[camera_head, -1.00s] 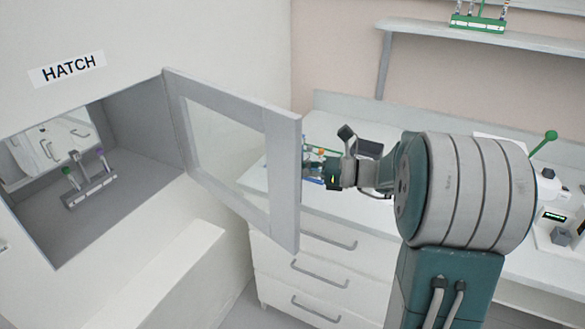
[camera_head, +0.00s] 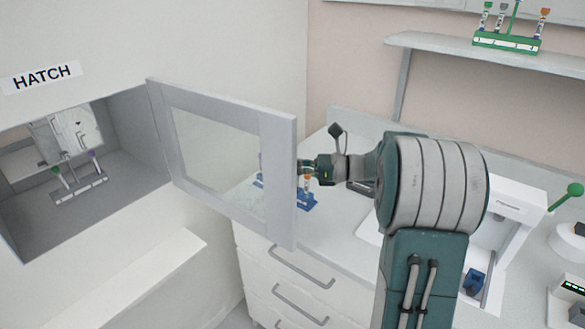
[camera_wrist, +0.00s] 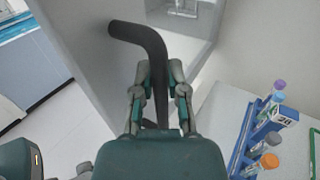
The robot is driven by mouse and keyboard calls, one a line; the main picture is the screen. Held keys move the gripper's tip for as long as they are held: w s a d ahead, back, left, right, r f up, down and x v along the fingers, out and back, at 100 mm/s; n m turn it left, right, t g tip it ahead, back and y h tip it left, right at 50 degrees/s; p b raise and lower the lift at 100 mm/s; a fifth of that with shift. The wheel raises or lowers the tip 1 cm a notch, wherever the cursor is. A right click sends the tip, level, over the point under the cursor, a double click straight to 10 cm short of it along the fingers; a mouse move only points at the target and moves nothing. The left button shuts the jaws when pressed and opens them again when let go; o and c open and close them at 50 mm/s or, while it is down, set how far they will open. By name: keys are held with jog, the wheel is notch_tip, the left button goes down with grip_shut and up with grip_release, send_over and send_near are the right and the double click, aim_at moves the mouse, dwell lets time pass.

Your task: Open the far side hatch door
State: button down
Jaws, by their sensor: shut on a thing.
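The hatch's windowed door (camera_head: 279,180) stands swung out from the wall, hinged at the right side of the opening. A dark bent handle (camera_wrist: 152,45) shows in the wrist view. My gripper (camera_head: 305,168) is at the door's free edge; in the wrist view my gripper (camera_wrist: 158,78) is shut on the handle. In the head view the handle is hidden. The hatch compartment (camera_head: 115,185) holds a grey rack (camera_head: 82,190) with a few tubes. Pale surfaces with handles show through its back; I cannot tell whether a far door is there.
A blue tube rack (camera_wrist: 240,140) stands on the counter close to the door and my gripper. Drawers (camera_head: 300,280) are below the counter. A shelf with a green rack (camera_head: 505,42) is at upper right. A white device (camera_head: 505,225) stands at right.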

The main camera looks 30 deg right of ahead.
dwell(0.3)
jog(key=c, duration=0.6)
grip_release()
jog(key=shift+c, duration=0.2)
jog(key=v, duration=0.7)
jog(key=shift+d, duration=0.3)
jog(key=shift+s+f, duration=0.1)
jog(key=shift+f, duration=0.05)
